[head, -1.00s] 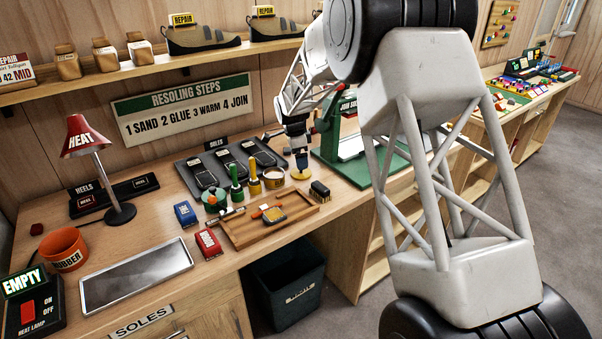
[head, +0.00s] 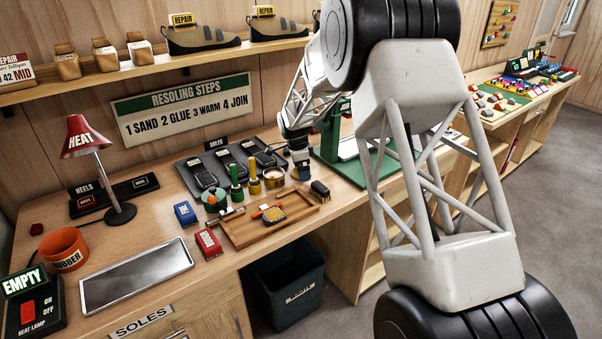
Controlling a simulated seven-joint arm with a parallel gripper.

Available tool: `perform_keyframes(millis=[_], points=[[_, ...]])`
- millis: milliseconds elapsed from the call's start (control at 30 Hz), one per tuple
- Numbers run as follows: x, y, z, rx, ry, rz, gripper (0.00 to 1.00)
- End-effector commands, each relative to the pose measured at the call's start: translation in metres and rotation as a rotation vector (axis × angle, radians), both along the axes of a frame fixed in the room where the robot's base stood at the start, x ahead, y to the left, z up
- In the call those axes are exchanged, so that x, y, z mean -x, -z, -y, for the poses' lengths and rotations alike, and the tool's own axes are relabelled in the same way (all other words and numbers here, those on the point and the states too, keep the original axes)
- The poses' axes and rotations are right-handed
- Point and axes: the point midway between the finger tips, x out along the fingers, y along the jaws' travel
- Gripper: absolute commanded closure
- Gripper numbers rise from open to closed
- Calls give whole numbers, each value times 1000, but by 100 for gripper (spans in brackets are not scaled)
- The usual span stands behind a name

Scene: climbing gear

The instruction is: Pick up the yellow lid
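My gripper (head: 303,175) is low over the bench, right of the open round tin (head: 274,178) and just behind the dark brush (head: 319,190). Its fingers are small and partly in shadow, so I cannot tell whether they are open or shut. I cannot make out the yellow lid in the current view; it may be hidden by the gripper.
Green and yellow bottles (head: 254,178) stand left of the tin. A wooden tray (head: 240,234) with small tools lies in front. The green stand (head: 345,170) is close on the right. Black sole pads (head: 204,172) lie behind on the left.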

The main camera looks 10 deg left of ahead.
Motion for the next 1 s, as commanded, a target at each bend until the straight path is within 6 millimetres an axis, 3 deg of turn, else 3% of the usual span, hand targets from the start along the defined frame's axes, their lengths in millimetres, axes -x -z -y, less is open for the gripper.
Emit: perform_keyframes(millis=[267,500,533,1000], points=[[0,0,0,0,0,0,2],[0,0,0,0,0,0,38],[0,0,0,0,0,0,40],[0,-5,0,0,0,1,40]])
